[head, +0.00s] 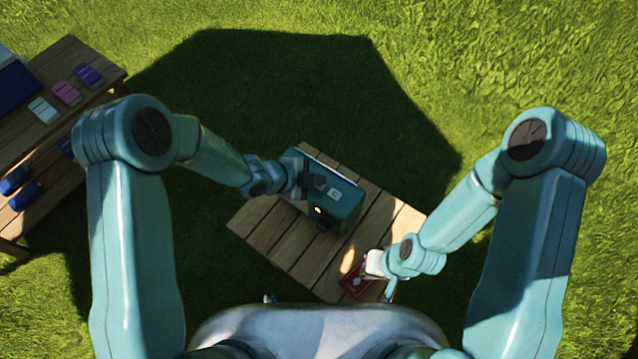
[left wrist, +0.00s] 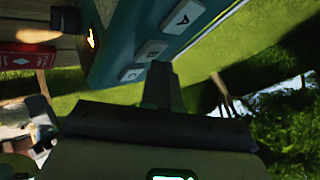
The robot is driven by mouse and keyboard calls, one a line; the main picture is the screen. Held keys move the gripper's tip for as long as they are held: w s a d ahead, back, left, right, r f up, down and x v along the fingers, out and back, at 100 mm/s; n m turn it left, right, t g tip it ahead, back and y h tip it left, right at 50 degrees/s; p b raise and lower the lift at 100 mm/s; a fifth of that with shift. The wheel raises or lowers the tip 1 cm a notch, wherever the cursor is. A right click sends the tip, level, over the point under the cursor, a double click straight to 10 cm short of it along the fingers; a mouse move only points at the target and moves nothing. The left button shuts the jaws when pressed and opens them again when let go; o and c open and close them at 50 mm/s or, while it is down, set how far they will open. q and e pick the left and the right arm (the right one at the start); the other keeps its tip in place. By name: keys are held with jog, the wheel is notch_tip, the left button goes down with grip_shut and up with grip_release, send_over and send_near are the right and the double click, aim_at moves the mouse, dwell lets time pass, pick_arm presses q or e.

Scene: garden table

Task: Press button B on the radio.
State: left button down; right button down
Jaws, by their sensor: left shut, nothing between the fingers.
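The teal radio (head: 345,211) stands on a slatted wooden table (head: 262,233). In the left wrist view the radio (left wrist: 130,28) shows a row of pale buttons: button A (left wrist: 182,17), the middle button B (left wrist: 151,50) and a third button (left wrist: 131,73). My left gripper (head: 313,184) is shut and empty, over the radio's button face. In the left wrist view its fingertips (left wrist: 161,68) appear close to button B; I cannot tell whether they touch. My right gripper (head: 373,264) is at the table's right side, its jaws unclear.
A red card-like thing (head: 355,285) lies on the table beside my right gripper. It also shows in the left wrist view (left wrist: 28,56). A wooden shelf (head: 75,52) with several coloured items stands at the far left. Grass surrounds the table.

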pick_arm(q)
jog(key=shift+f+b, duration=0.35)
pick_arm(e)
jog(key=shift+f, duration=0.45)
pick_arm(q)
jog(key=shift+r, duration=0.15)
pick_arm(e)
jog(key=shift+r, duration=0.15)
dwell(0.3)
pick_arm(q)
jog(key=shift+r+p, duration=0.55)
jog(key=shift+r, duration=0.15)
pick_arm(e)
jog(key=shift+r, duration=0.45)
